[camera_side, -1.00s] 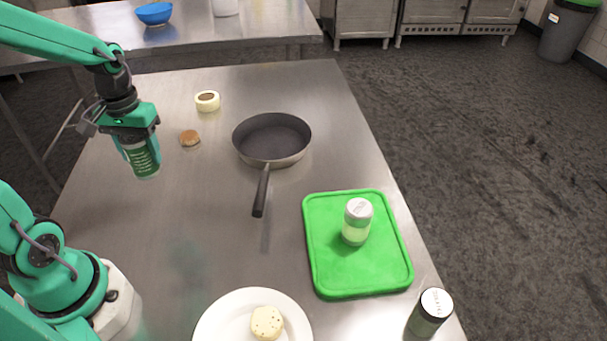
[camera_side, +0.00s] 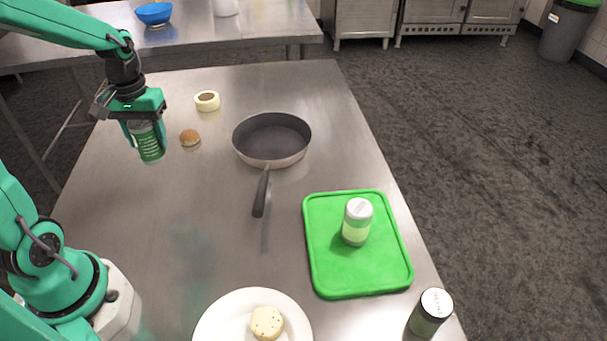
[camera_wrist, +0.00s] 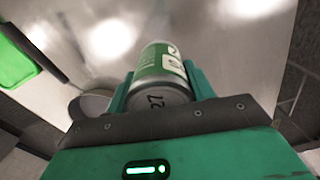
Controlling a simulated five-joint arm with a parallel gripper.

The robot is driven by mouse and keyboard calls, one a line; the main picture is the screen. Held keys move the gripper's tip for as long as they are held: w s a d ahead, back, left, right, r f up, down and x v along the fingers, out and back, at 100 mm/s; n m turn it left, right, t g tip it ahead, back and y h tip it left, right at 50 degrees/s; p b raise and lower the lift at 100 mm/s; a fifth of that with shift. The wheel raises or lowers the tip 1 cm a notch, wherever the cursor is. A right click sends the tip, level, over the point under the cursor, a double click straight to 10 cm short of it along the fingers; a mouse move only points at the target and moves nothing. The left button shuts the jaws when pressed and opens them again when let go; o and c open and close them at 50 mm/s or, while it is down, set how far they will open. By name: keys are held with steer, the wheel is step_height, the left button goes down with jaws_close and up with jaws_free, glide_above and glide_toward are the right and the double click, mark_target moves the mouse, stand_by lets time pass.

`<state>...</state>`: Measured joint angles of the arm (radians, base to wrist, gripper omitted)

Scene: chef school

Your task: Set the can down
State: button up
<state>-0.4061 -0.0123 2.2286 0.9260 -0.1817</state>
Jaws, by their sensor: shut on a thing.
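A green and white can (camera_side: 150,146) is held in my gripper (camera_side: 146,128) at the back left of the steel table. My gripper is shut on the can, and its fingers cover the can's upper sides. The can is slightly tilted and seems to hang above the table; the exact gap is hard to tell. In the wrist view the can (camera_wrist: 164,75) sits between both fingers, one end facing the camera.
A pan (camera_side: 270,160), a green board (camera_side: 335,275) with a jar (camera_side: 357,222), a plate (camera_side: 215,325) and a dark-sided jar (camera_side: 430,312) stand further right and nearer. The left-middle table is bare.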

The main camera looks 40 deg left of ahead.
steer(key=w+a+n, duration=0.2)
steer(key=w+a, duration=0.7)
steer(key=w, duration=0.1)
steer(key=shift+w+f, duration=0.15)
steer(key=shift+w, duration=0.1)
steer(key=shift+s+a+f, duration=0.35)
steer(key=shift+a+f, duration=1.5)
steer(key=shift+a, duration=0.05)
steer(key=shift+s+a+f, duration=0.4)
steer(key=shift+a+f, duration=1.4)
steer(key=shift+a, duration=0.15)
steer(key=shift+s+a+f, duration=0.35)
steer(key=shift+a+f, duration=1.5)
steer(key=shift+a, duration=0.05)
steer(key=shift+f, duration=0.15)
steer(key=o, duration=1.2)
